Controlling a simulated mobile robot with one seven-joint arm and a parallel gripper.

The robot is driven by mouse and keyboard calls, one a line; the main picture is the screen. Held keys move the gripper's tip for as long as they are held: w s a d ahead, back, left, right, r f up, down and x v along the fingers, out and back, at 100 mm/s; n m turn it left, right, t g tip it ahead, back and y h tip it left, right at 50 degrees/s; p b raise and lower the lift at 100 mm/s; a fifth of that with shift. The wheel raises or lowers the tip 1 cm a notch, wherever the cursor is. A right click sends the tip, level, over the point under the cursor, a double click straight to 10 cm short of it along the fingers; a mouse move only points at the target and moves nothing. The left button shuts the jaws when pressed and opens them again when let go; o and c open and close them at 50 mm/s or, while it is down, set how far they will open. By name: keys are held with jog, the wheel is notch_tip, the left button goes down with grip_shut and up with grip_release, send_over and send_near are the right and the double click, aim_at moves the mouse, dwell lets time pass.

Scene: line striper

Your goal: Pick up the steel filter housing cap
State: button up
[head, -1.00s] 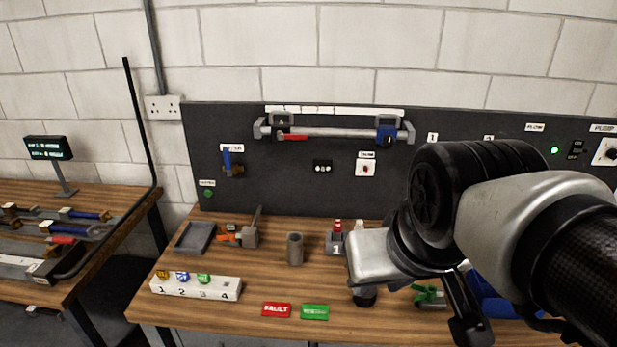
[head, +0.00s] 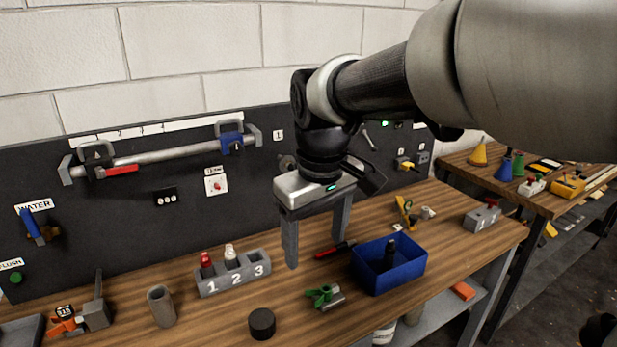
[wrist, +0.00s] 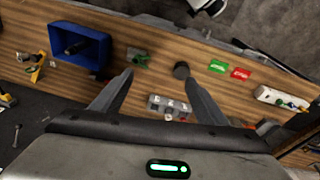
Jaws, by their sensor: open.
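A short dark round cylinder (head: 262,323) stands on the bench near its front edge; it looks like the filter housing cap, but its dark colour leaves me unsure. The wrist view shows it as a dark disc (wrist: 181,70) just beyond the tip of the finger on the right. My gripper (head: 316,250) points down above the bench, behind and to the right of the cylinder. Its two fingers are apart with nothing between them, as the wrist view also shows (wrist: 158,77).
A numbered grey block (head: 232,273) holds red- and white-topped pieces. A grey cup (head: 161,306) stands to its left. A green-handled valve (head: 324,296), a red-handled tool (head: 335,250) and a blue bin (head: 389,264) with a dark item lie right. The panel (head: 150,170) rises behind.

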jog(key=w+a+f+n+g+b, duration=0.2)
jog(key=w+a+f+n, duration=0.2)
jog(key=a+f, duration=0.7)
jog(key=b, duration=0.1)
send_over(262, 319)
jog(key=f, duration=0.9)
jog(key=shift+w+d+f, duration=0.1)
jog(key=shift+d+f, duration=0.1)
jog(key=shift+f, duration=0.15)
jog(key=shift+a+f+b, duration=0.2)
jog(key=shift+f+b, duration=0.25)
jog(key=shift+f, duration=2.6)
jog(key=c, duration=1.1)
jog(key=shift+r, duration=0.1)
